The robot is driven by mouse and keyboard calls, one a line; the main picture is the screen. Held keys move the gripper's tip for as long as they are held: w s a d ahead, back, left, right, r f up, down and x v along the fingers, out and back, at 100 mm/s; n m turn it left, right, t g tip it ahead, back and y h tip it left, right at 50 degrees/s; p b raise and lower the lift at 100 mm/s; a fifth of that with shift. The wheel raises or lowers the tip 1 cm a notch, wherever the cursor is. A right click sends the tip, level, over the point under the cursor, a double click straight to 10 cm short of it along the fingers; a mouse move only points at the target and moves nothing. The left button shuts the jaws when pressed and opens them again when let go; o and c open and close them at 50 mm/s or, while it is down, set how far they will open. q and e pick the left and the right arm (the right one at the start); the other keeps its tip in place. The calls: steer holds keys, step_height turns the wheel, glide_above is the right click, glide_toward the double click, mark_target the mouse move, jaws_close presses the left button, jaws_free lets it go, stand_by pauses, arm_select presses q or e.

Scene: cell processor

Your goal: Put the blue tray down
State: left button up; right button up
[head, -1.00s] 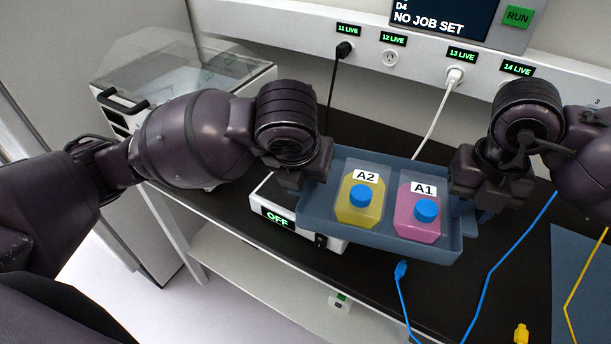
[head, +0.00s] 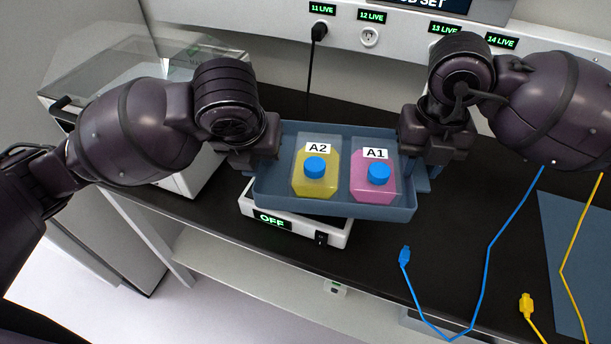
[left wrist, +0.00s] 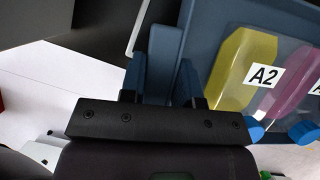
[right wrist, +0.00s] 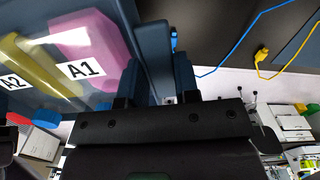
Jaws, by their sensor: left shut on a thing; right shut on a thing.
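The blue tray (head: 330,205) is held between my two grippers, above the white device marked OFF (head: 290,228). From these views I cannot tell whether it touches the device. It carries a yellow flask marked A2 (head: 312,182) and a pink flask marked A1 (head: 373,190), both with blue caps. My left gripper (head: 262,158) is shut on the tray's left end; the tray also shows in the left wrist view (left wrist: 205,45). My right gripper (head: 418,172) is shut on the tray's right end, and the tray shows in the right wrist view (right wrist: 150,45).
The black bench (head: 370,270) is clear in front of the tray. A blue cable (head: 487,255) and a yellow cable (head: 565,270) lie to the right, near a blue-grey mat (head: 580,235). A clear-lidded machine (head: 190,165) stands at the left. A black plug (head: 319,32) is in the wall panel.

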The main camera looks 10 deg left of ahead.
arm_select(q)
steer(key=shift+f, duration=0.2)
arm_select(e)
steer(key=shift+f, duration=0.2)
